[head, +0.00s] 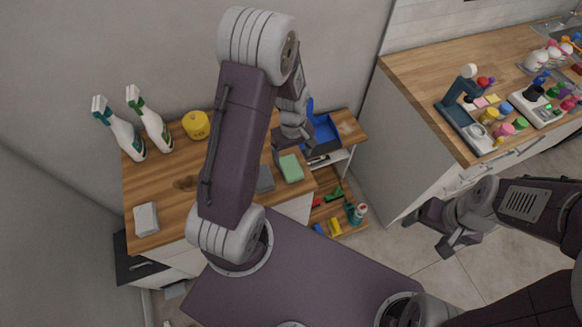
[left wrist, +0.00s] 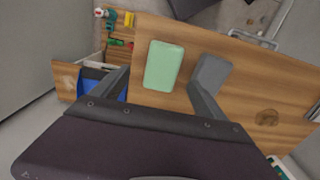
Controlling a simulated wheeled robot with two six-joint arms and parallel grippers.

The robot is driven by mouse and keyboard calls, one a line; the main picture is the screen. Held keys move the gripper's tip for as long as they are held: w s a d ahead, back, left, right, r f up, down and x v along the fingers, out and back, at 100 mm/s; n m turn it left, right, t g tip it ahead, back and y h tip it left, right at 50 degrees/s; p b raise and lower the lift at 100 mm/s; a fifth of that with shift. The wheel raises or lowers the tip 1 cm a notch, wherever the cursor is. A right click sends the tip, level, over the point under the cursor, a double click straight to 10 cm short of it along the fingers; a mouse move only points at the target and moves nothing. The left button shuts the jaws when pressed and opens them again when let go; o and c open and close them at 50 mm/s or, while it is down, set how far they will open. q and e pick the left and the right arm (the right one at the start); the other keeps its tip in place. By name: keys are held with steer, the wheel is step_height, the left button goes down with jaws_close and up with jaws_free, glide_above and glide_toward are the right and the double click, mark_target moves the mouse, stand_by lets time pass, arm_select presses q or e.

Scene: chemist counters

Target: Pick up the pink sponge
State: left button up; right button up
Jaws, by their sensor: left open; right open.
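I cannot make out a pink sponge in either view. A pale green sponge-like block (head: 291,168) lies on the wooden counter (head: 165,200) in the head view. It also shows in the left wrist view (left wrist: 164,65), between the lines of my fingers. A grey block (head: 264,180) lies just left of it, partly behind my left finger in the wrist view (left wrist: 214,70). My left gripper (head: 293,146) is open and empty above these blocks. My right gripper (head: 428,236) is open and empty over the floor, in front of the right cabinet.
Two spray bottles (head: 127,138) (head: 154,127), a yellow pot (head: 196,125) and a whitish block (head: 146,219) stand or lie on the left counter. A blue bin (head: 325,131) is at its right. A low shelf (head: 345,217) holds small coloured items. The right counter (head: 430,75) is crowded.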

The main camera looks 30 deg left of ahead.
mark_target(291, 166)
arm_select(q)
steer(key=shift+a+f, duration=0.15)
steer(key=shift+f, duration=0.35)
step_height(291, 166, down, 5)
steer(key=shift+s+r+p, duration=0.1)
steer(key=shift+s+p, duration=0.05)
steer(key=shift+p, duration=0.25)
steer(key=shift+a, duration=0.15)
steer(key=c, duration=1.6)
steer(key=shift+o, duration=0.2)
steer(key=r, duration=0.3)
steer(key=d+r, duration=0.1)
steer(key=shift+w+r+b, duration=0.15)
steer(key=shift+w+b, duration=0.15)
steer(key=shift+b, duration=0.1)
steer(key=w+d+r+b, duration=0.1)
steer(key=w+d+r, duration=0.2)
steer(key=d+r, duration=0.3)
steer(key=d, duration=0.4)
steer(key=shift+r, duration=0.25)
